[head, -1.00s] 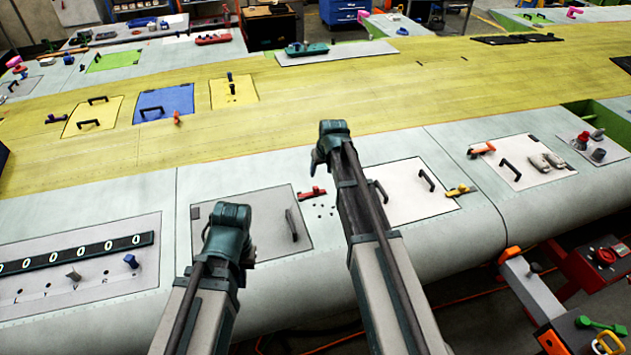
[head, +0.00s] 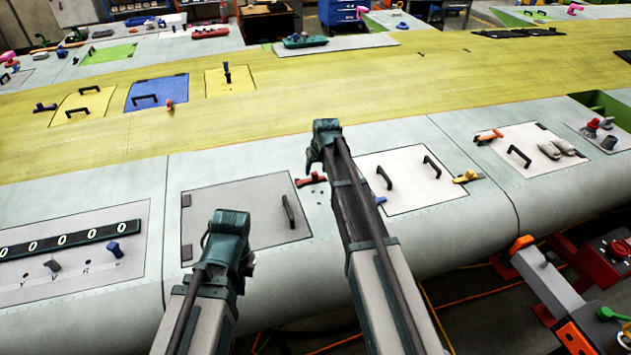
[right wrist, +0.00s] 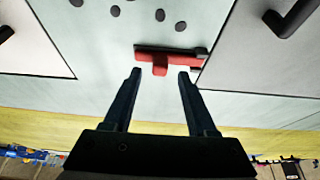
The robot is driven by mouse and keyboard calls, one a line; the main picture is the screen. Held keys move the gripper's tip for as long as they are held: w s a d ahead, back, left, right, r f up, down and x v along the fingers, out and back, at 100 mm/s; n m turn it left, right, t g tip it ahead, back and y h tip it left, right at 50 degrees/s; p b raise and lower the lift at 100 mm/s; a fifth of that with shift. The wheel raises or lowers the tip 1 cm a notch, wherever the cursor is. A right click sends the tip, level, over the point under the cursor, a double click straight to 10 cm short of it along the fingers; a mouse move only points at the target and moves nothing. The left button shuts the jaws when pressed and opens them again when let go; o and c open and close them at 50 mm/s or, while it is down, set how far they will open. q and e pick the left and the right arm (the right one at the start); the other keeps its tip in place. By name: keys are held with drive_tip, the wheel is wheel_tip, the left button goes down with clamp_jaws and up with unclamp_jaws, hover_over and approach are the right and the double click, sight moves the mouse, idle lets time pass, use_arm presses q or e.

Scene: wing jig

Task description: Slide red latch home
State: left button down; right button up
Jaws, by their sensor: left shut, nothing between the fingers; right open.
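The red latch (head: 314,179) sits on the pale wing skin beside the right edge of a grey hatch panel (head: 230,212). In the right wrist view the latch (right wrist: 170,56) is a red bar with a short tab and a dark piece at the panel's edge. My right gripper (right wrist: 160,73) is open; the tab appears between its fingertips, but I cannot tell if they touch or how deep they reach. In the head view my right gripper (head: 313,160) is just above the latch. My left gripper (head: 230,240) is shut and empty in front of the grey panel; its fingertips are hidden.
Right of the latch is a white panel (head: 408,205) with black handles and a yellow latch (head: 466,177). Several dark holes lie near the red latch. A black handle (head: 288,212) stands up from the grey panel. A counter panel (head: 70,280) with knobs is at left.

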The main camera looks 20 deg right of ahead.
sight(311, 177)
use_arm(q)
drive_tip(key=shift+f+b, duration=0.85)
drive_tip(key=shift+f, duration=0.55)
use_arm(e)
drive_tip(key=shift+x, duration=1.45)
clamp_jaws()
